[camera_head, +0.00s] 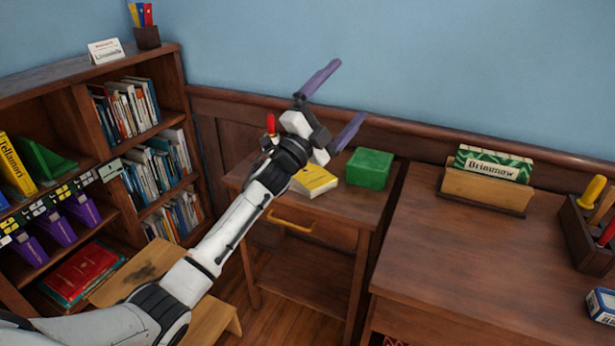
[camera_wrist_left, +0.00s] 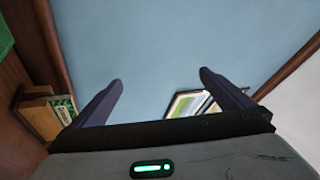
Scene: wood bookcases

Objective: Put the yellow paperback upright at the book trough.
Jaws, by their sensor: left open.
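A yellow paperback (camera_head: 314,181) lies flat on the small side table, partly hidden by my left wrist. The book trough (camera_head: 487,191) is a wooden holder on the right-hand desk, with a green-and-white patterned book (camera_head: 495,164) standing in it. The trough (camera_wrist_left: 40,119) and the patterned book (camera_wrist_left: 64,109) also show at the left of the left wrist view. My left gripper (camera_head: 350,90) is open and empty, raised above and behind the side table, its purple fingers pointing toward the blue wall; its fingertips (camera_wrist_left: 161,78) show nothing between them. My right gripper is not in view.
A green box (camera_head: 370,168) sits beside the paperback on the side table (camera_head: 338,210). The desk (camera_head: 470,260) is clear in front of the trough; a tool holder (camera_head: 585,240) stands at its right. A bookcase (camera_head: 175,85) at left holds another yellow book (camera_head: 16,166).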

